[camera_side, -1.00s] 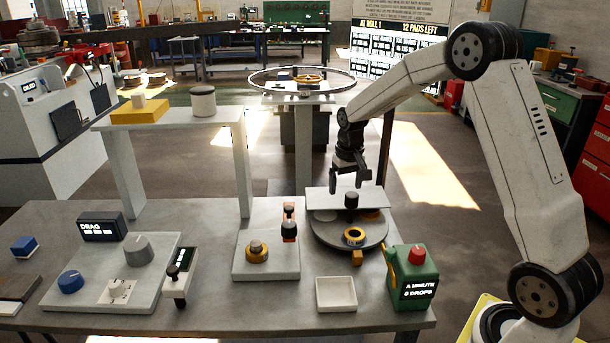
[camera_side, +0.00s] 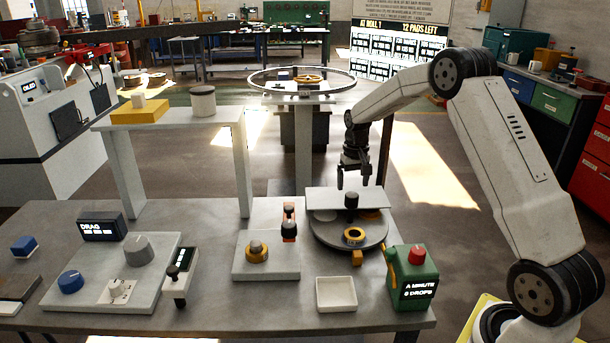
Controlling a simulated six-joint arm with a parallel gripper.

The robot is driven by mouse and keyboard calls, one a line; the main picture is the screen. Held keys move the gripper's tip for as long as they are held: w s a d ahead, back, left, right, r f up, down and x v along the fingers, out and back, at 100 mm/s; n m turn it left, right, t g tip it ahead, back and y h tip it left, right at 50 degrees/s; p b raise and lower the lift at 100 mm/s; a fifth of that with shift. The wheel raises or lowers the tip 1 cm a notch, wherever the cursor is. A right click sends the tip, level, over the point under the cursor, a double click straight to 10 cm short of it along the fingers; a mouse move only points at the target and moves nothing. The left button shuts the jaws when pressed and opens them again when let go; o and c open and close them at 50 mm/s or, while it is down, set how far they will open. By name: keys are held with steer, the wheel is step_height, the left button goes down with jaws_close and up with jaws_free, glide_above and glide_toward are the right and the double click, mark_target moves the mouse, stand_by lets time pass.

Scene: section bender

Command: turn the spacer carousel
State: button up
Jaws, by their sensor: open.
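The spacer carousel (camera_side: 330,232) is a dark round disc at the right of the table. A grey plate (camera_side: 366,196) lies over its back part, with a black knob (camera_side: 351,201) standing at its middle. A yellow ring with a dark centre (camera_side: 354,236) sits on the front of the disc, and a small orange block (camera_side: 357,258) shows at its front edge. My gripper (camera_side: 353,186) points down above the back of the plate, behind the knob. It is open and empty. Whether its fingertips touch the plate I cannot tell.
A green box with a red button (camera_side: 412,278) stands right of the carousel. A white tray (camera_side: 336,308) lies in front.

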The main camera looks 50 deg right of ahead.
mark_target(352, 194)
steer(key=shift+f, duration=2.75)
jaws_close()
